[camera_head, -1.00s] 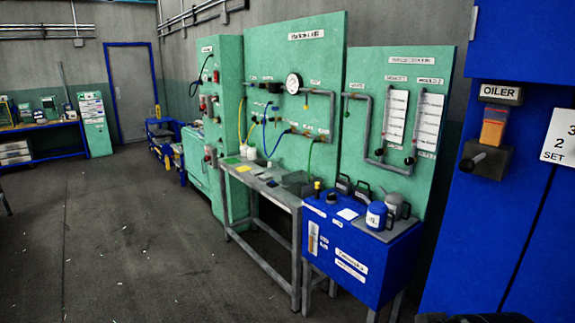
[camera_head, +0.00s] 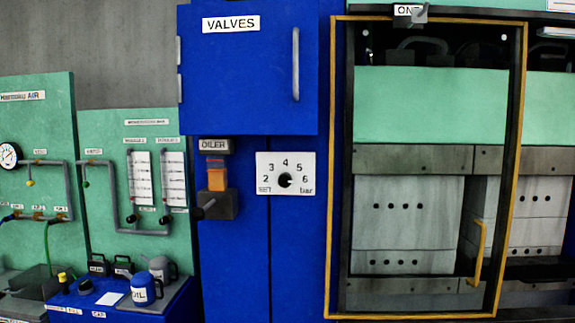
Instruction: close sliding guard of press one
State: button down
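A yellow-edged guard frame (camera_head: 331,170) stands at the right of the head view, in front of the press. A yellow upright handle (camera_head: 479,253) is on its right side. A label (camera_head: 408,11) at the top reads "ON", its last part covered by a small grey piece. Through the frame I see a green press block (camera_head: 430,105) above grey plates with rows of holes. More of the green and grey machinery shows right of the frame's right edge. I cannot tell how far the guard is slid. My gripper is not in view.
A blue cabinet with a "VALVES" door (camera_head: 245,65) and grey handle stands left of the guard. Below it are an orange oiler (camera_head: 216,176) and a pressure dial (camera_head: 285,180). Further left are green panels (camera_head: 38,130) and a blue bench with a jug (camera_head: 146,288).

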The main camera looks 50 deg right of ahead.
aim_at(523, 26)
jog(key=j+z, duration=0.1)
jog(key=z, duration=2.1)
jog(key=l, duration=0.1)
